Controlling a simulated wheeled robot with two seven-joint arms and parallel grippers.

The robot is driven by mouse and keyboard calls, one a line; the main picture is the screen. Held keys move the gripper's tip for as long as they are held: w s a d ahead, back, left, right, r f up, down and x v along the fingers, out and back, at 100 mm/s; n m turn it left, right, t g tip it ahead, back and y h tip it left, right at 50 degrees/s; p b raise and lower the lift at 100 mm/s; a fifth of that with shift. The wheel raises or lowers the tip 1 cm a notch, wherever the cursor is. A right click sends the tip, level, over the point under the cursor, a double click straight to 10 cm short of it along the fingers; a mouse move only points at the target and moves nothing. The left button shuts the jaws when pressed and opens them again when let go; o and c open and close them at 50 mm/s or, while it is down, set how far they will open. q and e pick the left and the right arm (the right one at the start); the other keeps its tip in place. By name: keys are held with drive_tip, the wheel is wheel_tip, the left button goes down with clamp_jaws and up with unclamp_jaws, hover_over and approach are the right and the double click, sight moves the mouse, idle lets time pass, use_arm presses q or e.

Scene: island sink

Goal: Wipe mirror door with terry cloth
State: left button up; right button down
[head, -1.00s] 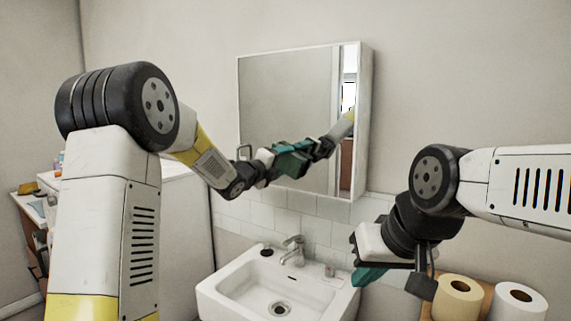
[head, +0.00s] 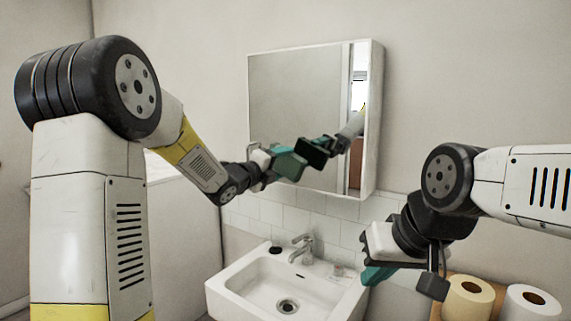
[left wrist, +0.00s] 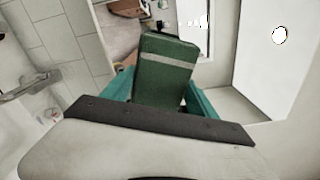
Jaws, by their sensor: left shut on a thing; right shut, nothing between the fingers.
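The mirror door (head: 296,90) is the front of a white-framed wall cabinet above the sink. My left gripper (head: 288,163) is in front of its lower part, shut on the terry cloth. In the left wrist view the cloth (left wrist: 164,72) is a dark green folded piece with a pale stripe, between teal fingers. In the head view, cloth, fingers and their reflection run together, so I cannot tell whether the cloth touches the glass. My right gripper (head: 376,275) is shut and empty, low right of the sink, apart from the cabinet.
The white sink (head: 232,299) with its tap (head: 302,248) is below the cabinet. White tiles (head: 272,211) line the wall between them. Two paper rolls, one cream (head: 467,300) and one white (head: 527,303), stand at the lower right, near my right arm.

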use_arm(q)
drive_tip(key=shift+s+a, duration=0.1)
drive_tip(key=shift+v, duration=1.35)
